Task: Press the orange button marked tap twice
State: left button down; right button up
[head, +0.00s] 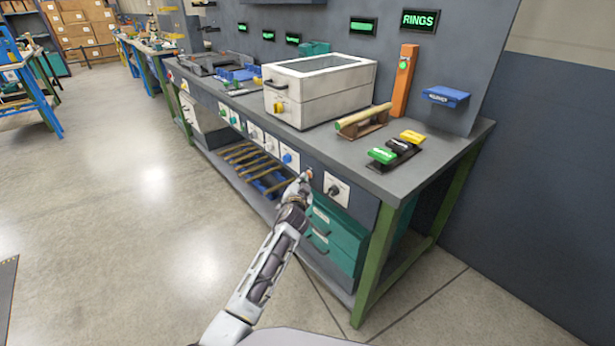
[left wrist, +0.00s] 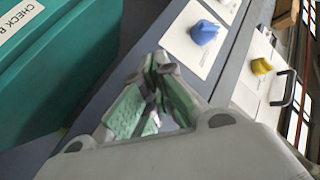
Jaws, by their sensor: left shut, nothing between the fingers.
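My left gripper (head: 303,181) reaches the front panel of the workbench, between a blue knob (head: 288,158) and a dark knob on a white plate (head: 336,189). Its fingers are shut and hold nothing. A small orange-red spot (head: 310,172) shows right at the fingertips; it may be the orange button, mostly hidden by the gripper. I cannot tell whether they touch, and no tap marking is readable. In the left wrist view the green-padded fingers (left wrist: 156,90) are close to the panel, and the button is not visible. My right gripper is not in view.
Teal drawers (head: 338,240) stand below. On the bench are a white box (head: 318,98), an orange post (head: 402,85) and green, black and yellow blocks.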

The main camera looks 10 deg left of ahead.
pick_arm(q)
jog(key=shift+s+a, duration=0.1)
jog(key=shift+s, duration=0.05)
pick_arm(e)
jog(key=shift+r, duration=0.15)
pick_arm(q)
jog(key=shift+s+a+p, duration=0.35)
jog(key=shift+s+p, duration=0.1)
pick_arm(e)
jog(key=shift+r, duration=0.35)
pick_arm(q)
jog(key=shift+s, duration=0.1)
jog(key=shift+s+a+p, duration=0.7)
jog(key=shift+s+a, duration=0.1)
jog(key=shift+s, duration=0.15)
jog(key=shift+s+a+p, duration=0.65)
jog(key=shift+s+a, duration=0.1)
jog(key=shift+s, duration=0.2)
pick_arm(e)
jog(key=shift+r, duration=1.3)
pick_arm(q)
jog(key=shift+a, duration=0.15)
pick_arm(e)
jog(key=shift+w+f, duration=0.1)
